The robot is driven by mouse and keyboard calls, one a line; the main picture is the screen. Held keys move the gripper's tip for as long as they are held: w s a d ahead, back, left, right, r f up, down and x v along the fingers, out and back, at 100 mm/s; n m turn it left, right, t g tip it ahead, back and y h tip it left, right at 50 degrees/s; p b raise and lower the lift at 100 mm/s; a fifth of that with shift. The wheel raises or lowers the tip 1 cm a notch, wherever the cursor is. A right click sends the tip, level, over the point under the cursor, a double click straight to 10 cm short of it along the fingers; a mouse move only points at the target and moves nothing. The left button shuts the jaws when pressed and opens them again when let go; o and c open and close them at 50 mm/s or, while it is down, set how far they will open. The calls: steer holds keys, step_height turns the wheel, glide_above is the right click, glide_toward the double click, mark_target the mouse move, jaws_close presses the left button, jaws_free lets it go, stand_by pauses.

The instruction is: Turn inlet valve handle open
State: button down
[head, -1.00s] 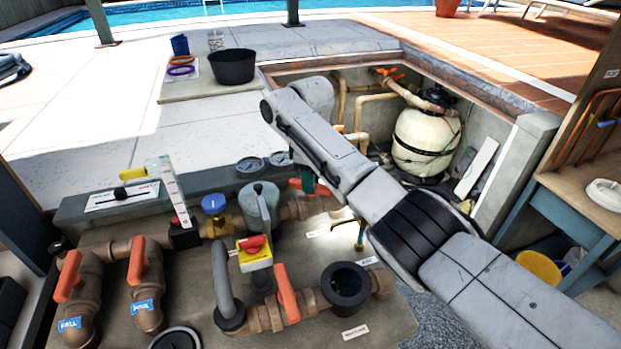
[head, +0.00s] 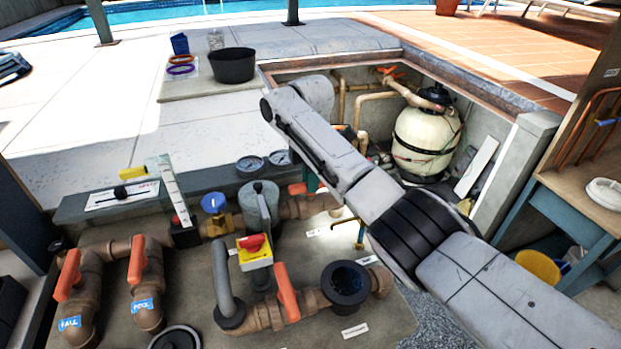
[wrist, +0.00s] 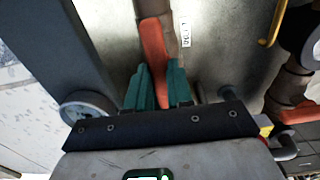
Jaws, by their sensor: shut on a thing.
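An orange valve handle (wrist: 154,52) lies between the teal fingers of my gripper (wrist: 158,80) in the wrist view. The fingers are shut on it, one on each side. In the head view, a small part of this handle (head: 297,188) shows on a brown pipe (head: 325,204) behind the grey pump. My arm hides most of the area around it, and only a sliver of my gripper (head: 312,184) shows there. A small white label (wrist: 186,32) lies beside the pipe in the wrist view; I cannot read it surely.
Other orange handles stand on the pipes at the left (head: 67,275) and front (head: 287,290). A red and yellow switch box (head: 254,251) and two gauges (head: 250,164) are near my arm. A cream filter tank (head: 423,140) stands in the pit behind.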

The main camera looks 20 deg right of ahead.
steer(key=shift+w+r, duration=0.1)
stand_by(0.3)
steer(key=c, duration=1)
jaws_free()
step_height(320, 180, up, 11)
steer(key=b, duration=0.2)
steer(key=shift+f, duration=0.2)
